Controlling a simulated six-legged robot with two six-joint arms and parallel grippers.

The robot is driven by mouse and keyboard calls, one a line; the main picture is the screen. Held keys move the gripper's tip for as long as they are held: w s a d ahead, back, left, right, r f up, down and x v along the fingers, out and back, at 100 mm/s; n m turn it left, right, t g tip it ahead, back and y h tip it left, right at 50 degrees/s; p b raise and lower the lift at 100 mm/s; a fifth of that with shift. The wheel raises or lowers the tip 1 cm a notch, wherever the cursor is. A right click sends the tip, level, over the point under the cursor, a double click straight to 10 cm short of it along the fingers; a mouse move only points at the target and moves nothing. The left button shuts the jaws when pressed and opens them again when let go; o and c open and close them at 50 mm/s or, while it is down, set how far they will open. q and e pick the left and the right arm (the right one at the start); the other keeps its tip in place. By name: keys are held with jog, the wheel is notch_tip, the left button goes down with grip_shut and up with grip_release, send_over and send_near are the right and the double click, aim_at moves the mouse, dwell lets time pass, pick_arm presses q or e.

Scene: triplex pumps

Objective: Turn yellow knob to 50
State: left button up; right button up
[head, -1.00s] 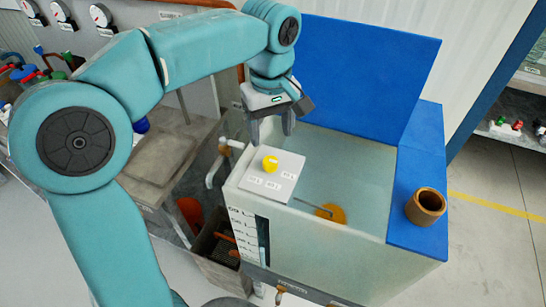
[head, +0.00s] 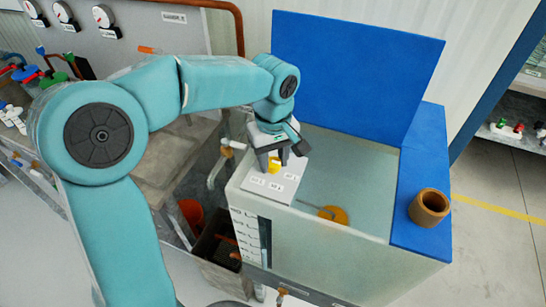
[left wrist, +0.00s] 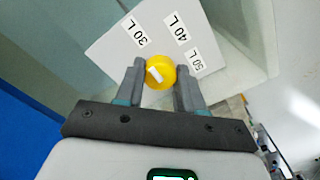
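The yellow knob (head: 274,165) sits on a white panel (head: 285,186) on top of the tank. The left wrist view shows the panel with labels 30 L, 40 L and 50 L around the knob (left wrist: 160,72). A white mark on the knob tilts up and left in that view, roughly toward the 30 L side. My left gripper (head: 274,163) is down at the knob, with one finger on each side. In the left wrist view its fingers (left wrist: 160,70) close in on the knob with hardly any gap. My right gripper is in neither view.
The tank (head: 330,240) has a tall blue back board (head: 355,80) and a blue side ledge (head: 425,165) bearing a brown cup (head: 429,207). An orange disc (head: 333,215) lies inside the tank. Pipes and gauges (head: 103,16) stand at left. Open floor is at right.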

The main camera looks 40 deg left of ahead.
pick_arm(q)
jog(key=shift+m, duration=0.4)
jog(key=m, duration=0.4)
jog(key=shift+r+m+p, duration=0.1)
jog(key=shift+m+p, duration=0.25)
jog(key=shift+m, duration=0.05)
jog(key=m, duration=0.6)
jog(key=shift+p, duration=0.4)
jog(key=m+p, duration=0.1)
jog(key=m, duration=0.5)
jog(key=shift+w+m, duration=0.1)
jog(key=shift+m, duration=0.2)
jog(key=m+p, duration=0.1)
jog(key=m, duration=0.4)
jog(key=shift+m, duration=0.3)
jog(key=o, duration=1)
jog(key=shift+o, duration=0.2)
